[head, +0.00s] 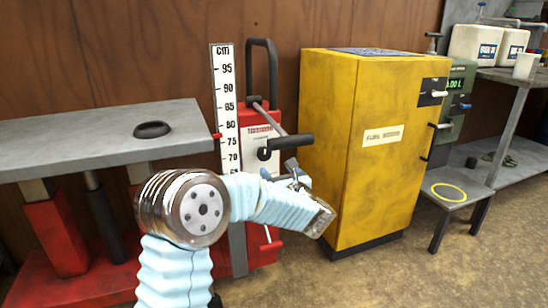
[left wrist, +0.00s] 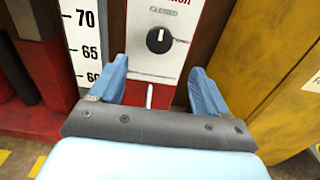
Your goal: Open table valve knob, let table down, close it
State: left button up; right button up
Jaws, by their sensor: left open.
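The lift table's grey top (head: 60,140) is on the left, level and raised on its red frame. A red pointer beside the white cm scale (head: 226,100) stands between 75 and 80. My left gripper (head: 300,185) is in front of the red pump column (head: 262,115). In the left wrist view, the black round valve knob (left wrist: 158,41) is on a pale plate, its white mark pointing about straight up. The blue fingers of my left gripper (left wrist: 158,82) are open and empty, one each side below the knob, apart from it.
A yellow cabinet (head: 345,165) stands close to the right of the column. A black lever handle (head: 288,146) juts from the column above my gripper. A black ring (head: 152,129) lies on the table top. A low grey stand with a yellow ring (head: 449,192) is farther right.

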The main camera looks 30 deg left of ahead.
aim_at(265, 155)
pick_arm(q)
jog(key=p+x, duration=0.1)
jog(key=x, duration=0.9)
jog(key=shift+w+a, duration=0.1)
